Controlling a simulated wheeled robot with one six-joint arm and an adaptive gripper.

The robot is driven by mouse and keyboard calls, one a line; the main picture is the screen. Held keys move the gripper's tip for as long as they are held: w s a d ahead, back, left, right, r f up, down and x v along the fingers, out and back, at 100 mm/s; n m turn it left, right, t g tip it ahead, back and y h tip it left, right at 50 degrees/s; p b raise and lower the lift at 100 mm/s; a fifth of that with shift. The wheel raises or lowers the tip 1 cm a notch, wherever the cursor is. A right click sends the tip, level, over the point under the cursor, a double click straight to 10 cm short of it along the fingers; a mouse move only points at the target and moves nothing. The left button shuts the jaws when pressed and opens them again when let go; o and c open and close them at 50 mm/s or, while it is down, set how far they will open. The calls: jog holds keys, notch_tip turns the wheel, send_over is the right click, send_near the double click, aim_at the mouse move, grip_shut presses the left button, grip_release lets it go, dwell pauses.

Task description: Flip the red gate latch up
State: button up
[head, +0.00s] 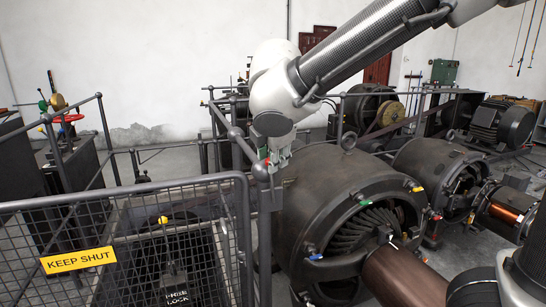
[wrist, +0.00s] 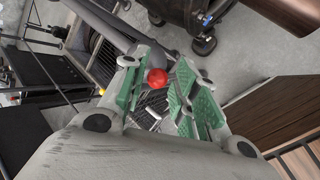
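The red gate latch shows as a round red knob (wrist: 157,77) in the wrist view, between the tips of my gripper (wrist: 157,70). The green-padded fingers stand apart on either side of it, with the left one nearer. I cannot tell whether either finger touches the knob. In the head view my gripper (head: 277,157) points down at the top of the gate post (head: 262,172), at the right end of the mesh gate (head: 243,215). Only a small speck of red shows there; the rest of the latch is hidden by the gripper and post.
A yellow "KEEP SHUT" sign (head: 78,260) hangs on the mesh gate. A yellow-knobbed lever (head: 163,221) stands behind the mesh. A large dark dynamo (head: 335,205) stands close to the right of the post. Grey railings (head: 150,186) run behind the gate.

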jog(key=v, duration=1.1)
jog(key=shift+r, duration=0.3)
jog(key=shift+s, duration=0.1)
